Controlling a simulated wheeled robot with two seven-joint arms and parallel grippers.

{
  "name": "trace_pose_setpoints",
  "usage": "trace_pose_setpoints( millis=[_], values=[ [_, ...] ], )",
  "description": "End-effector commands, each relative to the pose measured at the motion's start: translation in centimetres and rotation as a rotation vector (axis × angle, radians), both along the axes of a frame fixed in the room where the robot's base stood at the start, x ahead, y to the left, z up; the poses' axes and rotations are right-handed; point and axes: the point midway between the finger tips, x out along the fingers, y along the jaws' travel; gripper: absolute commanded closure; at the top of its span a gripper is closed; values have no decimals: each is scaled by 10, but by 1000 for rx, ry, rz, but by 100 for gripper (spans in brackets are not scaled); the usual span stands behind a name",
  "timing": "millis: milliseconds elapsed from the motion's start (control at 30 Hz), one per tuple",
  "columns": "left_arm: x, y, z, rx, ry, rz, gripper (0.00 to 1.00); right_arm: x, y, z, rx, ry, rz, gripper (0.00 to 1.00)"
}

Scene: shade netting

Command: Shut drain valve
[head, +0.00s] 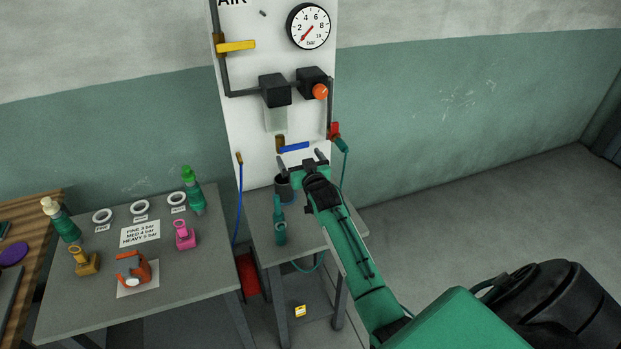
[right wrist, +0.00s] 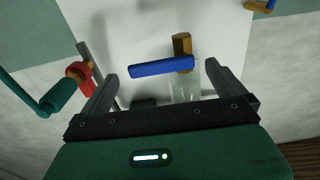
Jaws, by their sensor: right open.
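The drain valve has a brass body (head: 280,143) and a blue lever (head: 294,147), under a clear filter bowl (head: 275,120) on the white panel. The lever sticks out sideways, nearly level, to the right of the body. In the right wrist view the blue lever (right wrist: 158,67) lies across the space between my fingers, with the brass body (right wrist: 182,44) beyond it. My right gripper (head: 301,159) is open and empty, just below and in front of the lever. I see no finger touching the lever. My left gripper is not in view.
A red fitting (head: 334,130) with a green hose sits right of the valve. An orange knob (head: 320,91), a gauge (head: 308,26) and a yellow lever (head: 236,46) are higher up. A dark cup (head: 283,187) and a green airbrush (head: 279,225) are on the small table below.

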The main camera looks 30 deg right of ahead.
Motion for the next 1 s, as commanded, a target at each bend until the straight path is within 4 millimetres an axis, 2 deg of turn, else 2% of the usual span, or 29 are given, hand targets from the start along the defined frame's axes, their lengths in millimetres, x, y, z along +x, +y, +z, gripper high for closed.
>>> trace_pose_setpoints(
  millis=[300,500,700,1000],
  values=[
    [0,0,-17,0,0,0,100,-57,13,-3,2,0,0,0],
    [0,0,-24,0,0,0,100,-87,21,-3,2,1,0,0],
    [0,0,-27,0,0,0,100,-102,25,-2,3,0,0,0],
    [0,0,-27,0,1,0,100,-105,25,-1,3,0,0,0]
  ],
)
